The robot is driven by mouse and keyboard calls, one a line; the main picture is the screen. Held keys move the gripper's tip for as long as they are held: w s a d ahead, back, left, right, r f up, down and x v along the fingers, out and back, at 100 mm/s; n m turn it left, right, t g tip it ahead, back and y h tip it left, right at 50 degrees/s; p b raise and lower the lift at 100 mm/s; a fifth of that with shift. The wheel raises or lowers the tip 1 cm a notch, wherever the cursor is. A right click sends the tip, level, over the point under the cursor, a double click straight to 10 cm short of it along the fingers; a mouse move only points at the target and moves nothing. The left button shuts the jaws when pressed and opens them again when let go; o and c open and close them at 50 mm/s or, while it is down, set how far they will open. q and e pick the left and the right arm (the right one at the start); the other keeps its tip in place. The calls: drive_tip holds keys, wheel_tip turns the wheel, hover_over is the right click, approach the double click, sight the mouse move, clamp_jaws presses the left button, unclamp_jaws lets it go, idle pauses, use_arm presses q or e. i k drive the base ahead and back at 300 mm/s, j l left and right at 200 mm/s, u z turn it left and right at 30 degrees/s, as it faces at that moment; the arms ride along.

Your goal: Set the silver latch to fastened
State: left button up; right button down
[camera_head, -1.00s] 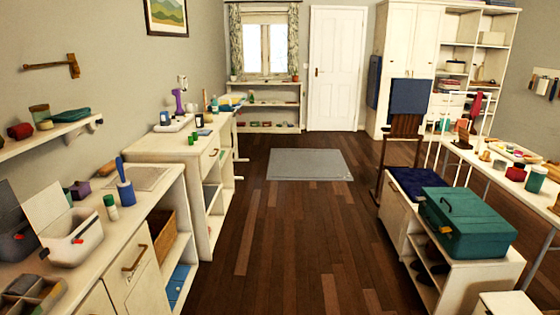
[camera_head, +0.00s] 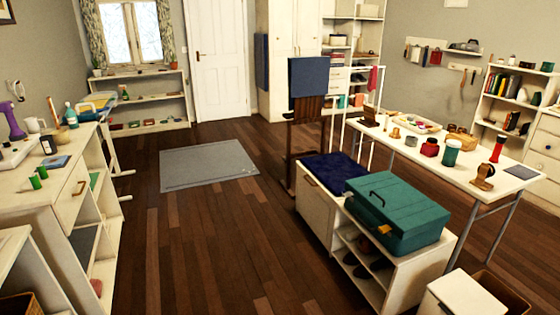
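I cannot make out a silver latch in the head view. A teal case (camera_head: 408,212) with a closed lid lies on a low white bench on the right. A dark handle (camera_head: 376,198) is on its lid, and a small orange-yellow catch (camera_head: 385,229) shows on its near side. Whether that catch is fastened is too small to tell. Neither of my grippers is in view.
The low white bench (camera_head: 317,213) carries a navy cushion (camera_head: 337,170). A long table (camera_head: 517,182) with many small items stands behind it. A white workbench (camera_head: 45,192) is at left. Open wooden floor (camera_head: 215,240) and a grey mat (camera_head: 207,166) lie between.

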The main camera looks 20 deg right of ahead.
sight(348, 194)
drive_tip(key=i+l+z, duration=0.25)
drive_tip(key=i, duration=0.35)
drive_tip(key=i+z, duration=0.25)
drive_tip(key=i, duration=0.4)
drive_tip(key=i+l+u, duration=0.1)
drive_tip(key=i+l, duration=0.2)
drive_tip(key=i+l+u, duration=0.15)
drive_tip(key=i+l, duration=0.15)
drive_tip(key=l, duration=0.2)
drive_tip(key=i+l+u, duration=0.1)
drive_tip(key=i+l, duration=0.2)
drive_tip(key=l, duration=0.15)
